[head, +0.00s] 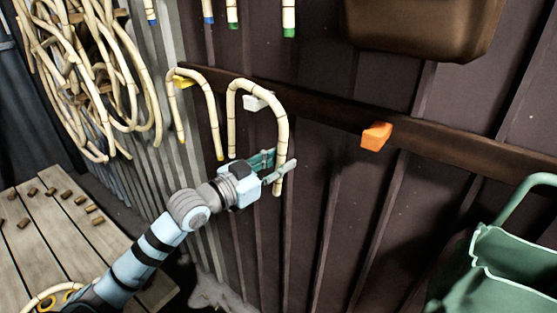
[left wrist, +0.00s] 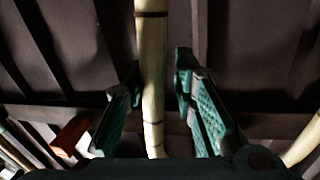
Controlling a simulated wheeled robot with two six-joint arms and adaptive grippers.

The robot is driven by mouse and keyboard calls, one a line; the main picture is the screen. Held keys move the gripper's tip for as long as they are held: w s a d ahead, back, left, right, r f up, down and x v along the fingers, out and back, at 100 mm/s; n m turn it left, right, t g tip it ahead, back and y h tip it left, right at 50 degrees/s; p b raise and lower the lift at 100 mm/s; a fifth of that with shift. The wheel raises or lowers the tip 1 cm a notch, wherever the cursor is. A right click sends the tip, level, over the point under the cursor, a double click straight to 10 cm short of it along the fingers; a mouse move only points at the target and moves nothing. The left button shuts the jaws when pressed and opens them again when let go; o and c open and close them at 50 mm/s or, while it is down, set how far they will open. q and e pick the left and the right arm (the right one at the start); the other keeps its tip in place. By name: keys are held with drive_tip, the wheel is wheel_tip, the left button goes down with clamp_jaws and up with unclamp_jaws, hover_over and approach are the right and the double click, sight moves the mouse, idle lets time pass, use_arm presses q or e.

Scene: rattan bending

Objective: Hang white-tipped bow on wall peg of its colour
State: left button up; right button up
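A pale cane bow with dark bands (head: 232,112) stands upright against the wall rail, arch up and legs down. The white peg (head: 255,102) shows inside its arch; I cannot tell whether the bow rests on it. The tip colour is not clear. My left gripper (head: 275,167) is at the lower part of the bow's right leg. In the left wrist view a cane leg (left wrist: 152,75) runs between the spread fingers (left wrist: 155,105), with gaps beside it. My right gripper is not in view.
Another bow (head: 210,100) is at the yellow peg (head: 184,82), left. An orange peg (head: 376,136) is bare on the dark rail (head: 325,112). Cane coils (head: 85,70) hang left above a slatted bench (head: 50,235). A green container (head: 510,262) stands lower right; a brown box (head: 422,28) is above.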

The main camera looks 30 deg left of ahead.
sight(280, 121)
use_arm(q)
drive_tip(key=shift+o, duration=0.7)
drive_tip(key=shift+w, duration=0.2)
drive_tip(key=shift+s, duration=0.1)
wheel_tip(280, 121, up, 10)
drive_tip(key=shift+a, duration=0.1)
drive_tip(key=shift+s+a+f+b, duration=0.1)
drive_tip(key=shift+s+b, duration=0.05)
drive_tip(key=shift+b, duration=0.15)
drive_tip(key=s+b, duration=0.8)
drive_tip(key=b, duration=0.4)
drive_tip(key=shift+s+a+b, duration=0.25)
drive_tip(key=shift+a+b, duration=0.05)
drive_tip(key=shift+a, duration=0.15)
